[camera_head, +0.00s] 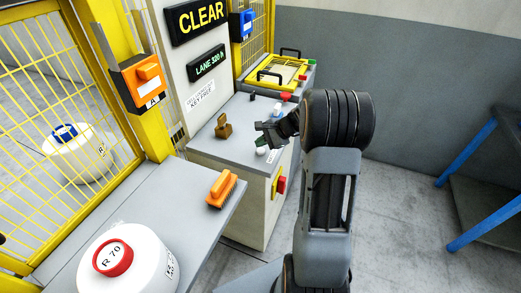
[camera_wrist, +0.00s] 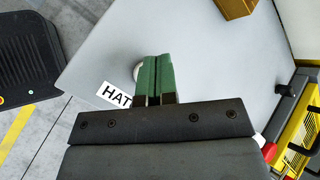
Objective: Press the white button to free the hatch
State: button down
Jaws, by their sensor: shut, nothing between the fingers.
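The white button (camera_wrist: 137,71) shows as a pale round edge in the wrist view, beside a white label (camera_wrist: 114,95) reading "HAT", the rest hidden. My gripper (camera_wrist: 157,60) has its green fingers shut together, and they cover most of the button. In the head view my gripper (camera_head: 262,139) is over the front right part of the grey console top (camera_head: 212,147), close above the button (camera_head: 262,151). I cannot tell whether the fingertips touch it. A yellow-framed hatch (camera_head: 277,76) with black handles is at the console's far end.
A brass-coloured block (camera_head: 223,127) stands on the console, left of my gripper. A red and yellow switch (camera_head: 279,185) is on its front side. An orange brush (camera_head: 221,188) and a white bobbin (camera_head: 125,265) are on the nearer table. A sign (camera_head: 197,18) reads "CLEAR".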

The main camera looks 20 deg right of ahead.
aim_at(261, 151)
jog(key=shift+r+p, duration=1.65)
jog(key=shift+r, duration=0.75)
